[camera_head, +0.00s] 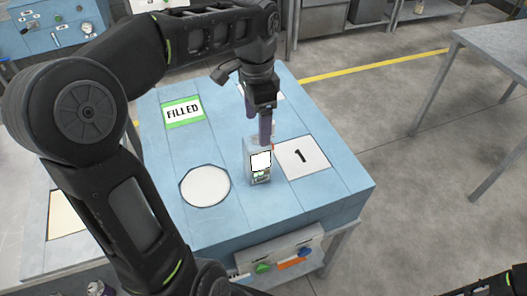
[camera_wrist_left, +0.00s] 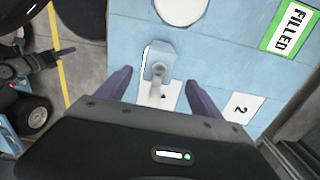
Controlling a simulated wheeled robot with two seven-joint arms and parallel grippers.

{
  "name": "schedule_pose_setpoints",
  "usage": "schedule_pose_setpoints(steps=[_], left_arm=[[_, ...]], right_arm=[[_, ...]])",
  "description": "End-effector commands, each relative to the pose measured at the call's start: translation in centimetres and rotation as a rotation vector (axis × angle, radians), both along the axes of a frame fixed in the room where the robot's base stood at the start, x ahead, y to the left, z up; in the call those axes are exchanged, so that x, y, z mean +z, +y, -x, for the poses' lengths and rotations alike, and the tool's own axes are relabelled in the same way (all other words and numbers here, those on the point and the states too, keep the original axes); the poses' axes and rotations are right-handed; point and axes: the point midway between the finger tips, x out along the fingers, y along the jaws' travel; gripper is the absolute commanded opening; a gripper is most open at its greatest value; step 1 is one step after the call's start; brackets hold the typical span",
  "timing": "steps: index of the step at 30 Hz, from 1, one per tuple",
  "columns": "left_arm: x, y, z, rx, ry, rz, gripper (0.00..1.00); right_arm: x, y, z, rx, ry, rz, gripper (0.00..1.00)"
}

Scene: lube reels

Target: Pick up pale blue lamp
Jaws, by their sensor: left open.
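A small pale blue-grey box-like device, which looks like the lamp (camera_head: 260,174), stands upright on the blue table, beside the white square marked 1. It has a white panel and a small green mark on its front. My left gripper (camera_head: 259,132) is above it, pointing down, with its purple fingers open. In the left wrist view the lamp (camera_wrist_left: 158,48) shows from above, ahead of and between the open fingers (camera_wrist_left: 158,80). I cannot tell whether the fingers reach down around its top. My right gripper does not show clearly; only a dark arm part is at the lower right.
The blue table (camera_head: 226,222) bears a white round spot (camera_head: 205,186), a green-framed FILLED card (camera_head: 183,112) and a white square marked 1 (camera_head: 303,157). A grey metal table (camera_head: 495,50) stands at the right. Floor between them is clear.

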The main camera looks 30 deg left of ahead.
Motion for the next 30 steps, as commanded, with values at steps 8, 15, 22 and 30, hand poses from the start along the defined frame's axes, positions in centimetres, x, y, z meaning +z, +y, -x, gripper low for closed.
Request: schedule_pose_setpoints(steps=[8, 15, 22, 30], left_arm=[[-0.9, 0.0, 0.0, 0.0, 0.003, 0.0, 0.76], [-2.7, 0.0, 0.0, 0.0, 0.001, 0.0, 0.76], [-2.7, 0.0, 0.0, 0.0, 0.0, 0.0, 0.76], [-5.4, 0.0, 0.4, 0.001, 0.005, 0.001, 0.76]], right_arm=[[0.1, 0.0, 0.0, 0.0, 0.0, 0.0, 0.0], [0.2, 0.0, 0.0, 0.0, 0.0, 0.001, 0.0], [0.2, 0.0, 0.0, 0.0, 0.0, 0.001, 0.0], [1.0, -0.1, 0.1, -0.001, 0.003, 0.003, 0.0]])
